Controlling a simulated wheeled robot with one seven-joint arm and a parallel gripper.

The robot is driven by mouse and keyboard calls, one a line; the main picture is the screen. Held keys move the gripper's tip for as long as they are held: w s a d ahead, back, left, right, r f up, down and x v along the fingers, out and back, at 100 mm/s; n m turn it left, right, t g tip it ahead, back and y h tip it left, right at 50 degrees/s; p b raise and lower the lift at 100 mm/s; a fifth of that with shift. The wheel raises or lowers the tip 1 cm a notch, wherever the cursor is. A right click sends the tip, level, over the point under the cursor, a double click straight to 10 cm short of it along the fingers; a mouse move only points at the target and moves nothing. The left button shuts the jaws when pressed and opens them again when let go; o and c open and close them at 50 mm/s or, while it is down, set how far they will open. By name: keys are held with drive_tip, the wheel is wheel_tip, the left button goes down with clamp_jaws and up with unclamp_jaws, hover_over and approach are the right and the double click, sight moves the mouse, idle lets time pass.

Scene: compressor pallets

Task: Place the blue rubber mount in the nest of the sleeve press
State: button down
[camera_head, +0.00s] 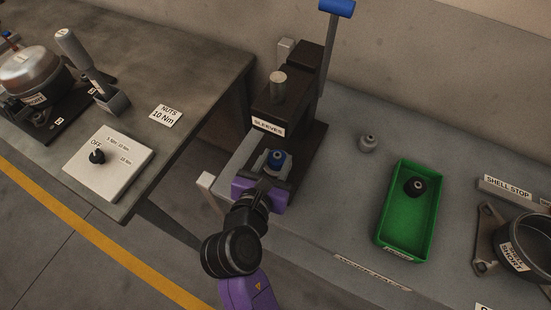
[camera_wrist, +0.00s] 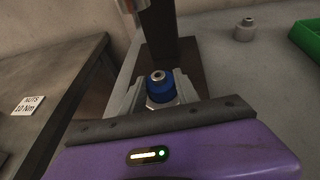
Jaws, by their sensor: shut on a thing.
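The blue rubber mount (camera_head: 276,158) has a metal sleeve in its top and stands upright between the fingers of my gripper (camera_head: 275,165). In the wrist view the mount (camera_wrist: 160,87) sits between the two grey fingers of my gripper (camera_wrist: 161,98), which is shut on it. The sleeve press (camera_head: 287,105), a dark frame labelled SLEEVES with a blue-knobbed lever, stands just behind. The mount is at the press base, below and in front of the ram. The nest is hidden by the mount and gripper, so I cannot tell whether the mount touches it.
A green bin (camera_head: 407,222) holding a black mount (camera_head: 415,187) stands to the right. A grey mount (camera_head: 367,143) stands between press and bin. A shell (camera_head: 526,240) is at far right. The left bench (camera_head: 150,65) is separated by a gap.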

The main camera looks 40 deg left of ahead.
drive_tip(key=c, duration=0.9)
unclamp_jaws()
drive_tip(key=v, duration=1.2)
